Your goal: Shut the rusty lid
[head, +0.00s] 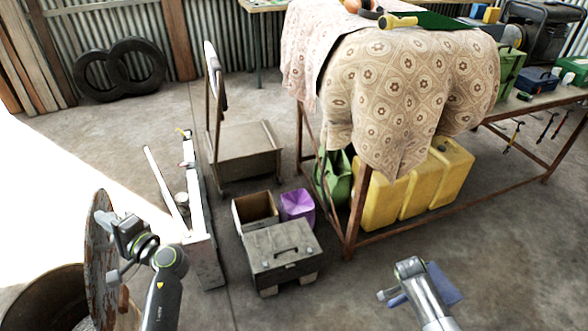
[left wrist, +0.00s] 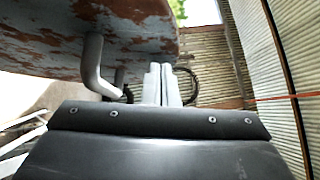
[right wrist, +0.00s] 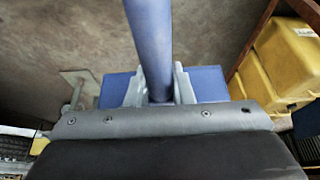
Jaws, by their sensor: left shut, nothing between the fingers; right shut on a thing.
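The rusty lid (head: 96,262) stands upright, open, at the right edge of a dark round drum (head: 30,303) at the lower left. Its worn face and bent metal handle (left wrist: 94,70) fill the upper left of the left wrist view, where the rusty lid (left wrist: 60,40) shows close by. My left gripper (head: 108,222) is shut and empty beside the lid's upper part; I cannot tell if it touches. In the left wrist view its fingers (left wrist: 163,85) lie right of the handle. My right gripper (right wrist: 160,88) is shut on a blue handle (right wrist: 150,40), away from the drum.
A grey toolbox (head: 283,256), an open box (head: 255,209) and a purple container (head: 297,205) stand on the floor at centre. A long metal piece (head: 203,255) lies nearer the drum. Yellow jerrycans (head: 420,190) stand under the cloth-covered table.

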